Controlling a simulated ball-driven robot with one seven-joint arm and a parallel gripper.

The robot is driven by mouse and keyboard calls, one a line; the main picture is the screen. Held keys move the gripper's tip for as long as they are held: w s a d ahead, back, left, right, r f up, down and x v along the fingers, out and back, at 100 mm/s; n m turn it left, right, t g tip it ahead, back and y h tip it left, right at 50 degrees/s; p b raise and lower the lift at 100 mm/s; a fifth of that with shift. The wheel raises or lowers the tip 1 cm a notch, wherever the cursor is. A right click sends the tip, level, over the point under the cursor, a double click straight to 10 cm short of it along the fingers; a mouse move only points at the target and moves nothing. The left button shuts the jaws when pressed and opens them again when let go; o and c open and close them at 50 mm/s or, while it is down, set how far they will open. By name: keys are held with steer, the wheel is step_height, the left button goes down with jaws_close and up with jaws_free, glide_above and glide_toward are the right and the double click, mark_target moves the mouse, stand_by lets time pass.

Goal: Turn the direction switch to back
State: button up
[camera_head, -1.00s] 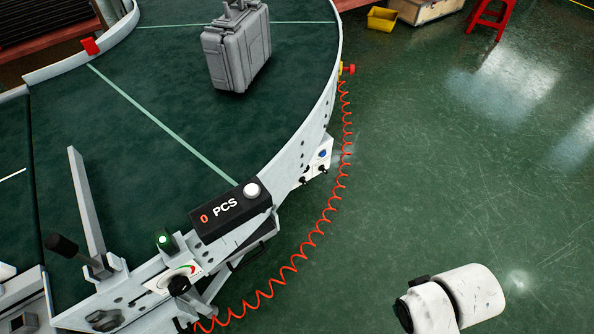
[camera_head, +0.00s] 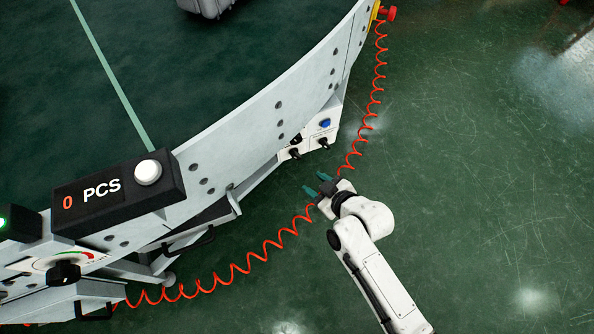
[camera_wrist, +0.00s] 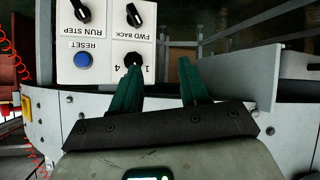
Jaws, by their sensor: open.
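The direction switch (camera_wrist: 134,14) is a black knob beside the FWD BACK label on a white control panel (camera_wrist: 108,50), which appears upside down in the wrist view. It is tilted, but I cannot tell which setting it points to. In the head view, the lower-left black knob (camera_head: 294,153) appears to be this switch. My gripper (camera_head: 318,184) is open and empty, apart from the panel at its lower right. In the wrist view, my gripper's green fingers (camera_wrist: 160,74) show below and right of the switch; the left finger partly covers the 1–4 knob (camera_wrist: 134,60).
The panel also has a blue RESET button (camera_wrist: 82,60) and a RUN STEP knob (camera_wrist: 80,11). A coiled red cable (camera_head: 235,277) runs close to my gripper. The conveyor's grey side wall (camera_head: 250,120) curves behind the panel. Green floor (camera_head: 480,190) is clear to the right.

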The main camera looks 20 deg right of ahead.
mark_target(296, 158)
steer(key=w+d+f+t+h+b, duration=0.1)
steer(key=w+f+t+h+b, duration=0.35)
steer(key=f+b, duration=0.85)
steer(key=w+t+b, duration=0.1)
steer(key=w, duration=0.2)
steer(key=w+y+b, duration=0.1)
steer(key=w, duration=0.3)
steer(key=w+t+b, duration=0.1)
steer(key=w, duration=0.3)
steer(key=shift+w+f+t+y, duration=0.25)
steer(key=shift+f+t+y, duration=0.1)
steer(key=shift+f, duration=0.05)
steer(key=shift+c, duration=0.4)
jaws_close()
